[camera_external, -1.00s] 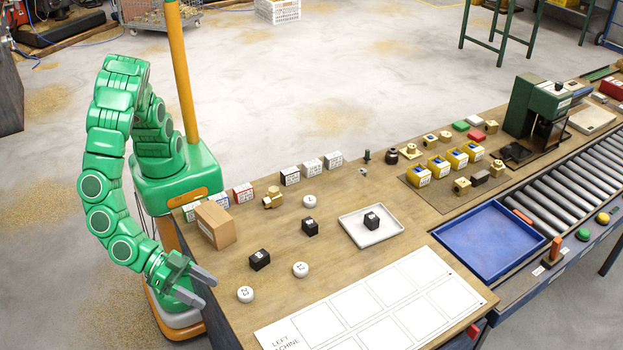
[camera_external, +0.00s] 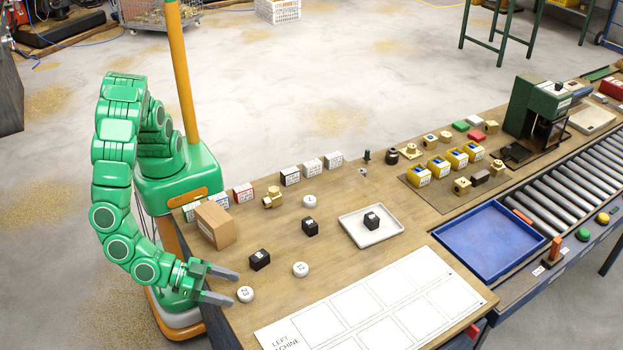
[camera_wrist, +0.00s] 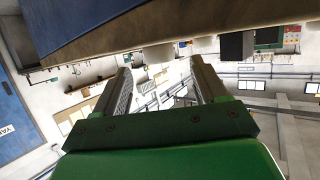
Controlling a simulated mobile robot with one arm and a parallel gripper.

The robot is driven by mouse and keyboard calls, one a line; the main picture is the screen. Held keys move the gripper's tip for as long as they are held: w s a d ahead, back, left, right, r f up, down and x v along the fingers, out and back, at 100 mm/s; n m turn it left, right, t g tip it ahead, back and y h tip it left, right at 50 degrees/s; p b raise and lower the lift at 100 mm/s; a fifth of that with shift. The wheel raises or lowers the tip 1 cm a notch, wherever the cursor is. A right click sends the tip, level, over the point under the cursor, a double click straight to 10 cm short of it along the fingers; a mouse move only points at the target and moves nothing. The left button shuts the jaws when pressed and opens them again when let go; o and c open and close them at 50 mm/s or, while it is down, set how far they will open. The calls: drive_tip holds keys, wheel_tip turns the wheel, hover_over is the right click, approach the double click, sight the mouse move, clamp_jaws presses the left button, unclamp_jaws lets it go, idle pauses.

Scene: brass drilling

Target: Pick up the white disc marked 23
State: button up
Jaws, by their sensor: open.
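The white disc marked 23 (camera_external: 245,294) lies on the wooden bench near its front left edge. My gripper (camera_external: 236,287) is open and empty, its two grey fingers pointing right at the bench edge. In the outside view the disc shows just beyond the tip of the nearer finger; I cannot tell whether they touch. In the wrist view my gripper (camera_wrist: 160,88) has both fingers spread with nothing between them. The disc does not show there. Another white disc (camera_external: 301,269) lies to the right, its number hard to read, and a third white disc (camera_external: 310,201) lies farther back.
A black block (camera_external: 260,260) stands close behind the disc, and another black block (camera_external: 310,226) farther right. A cardboard box (camera_external: 215,225) stands at the bench's left edge. A white tray (camera_external: 349,221) and a printed white sheet (camera_external: 300,325) lie to the right.

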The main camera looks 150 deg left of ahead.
sight(243, 292)
drive_tip(key=shift+x, duration=1.85)
drive_tip(key=c, duration=1.1)
drive_tip(key=shift+c, duration=0.2)
drive_tip(key=shift+r, duration=0.9)
drive_tip(key=s+r, duration=1.1)
drive_tip(key=s, duration=0.2)
drive_tip(key=shift+s, duration=0.4)
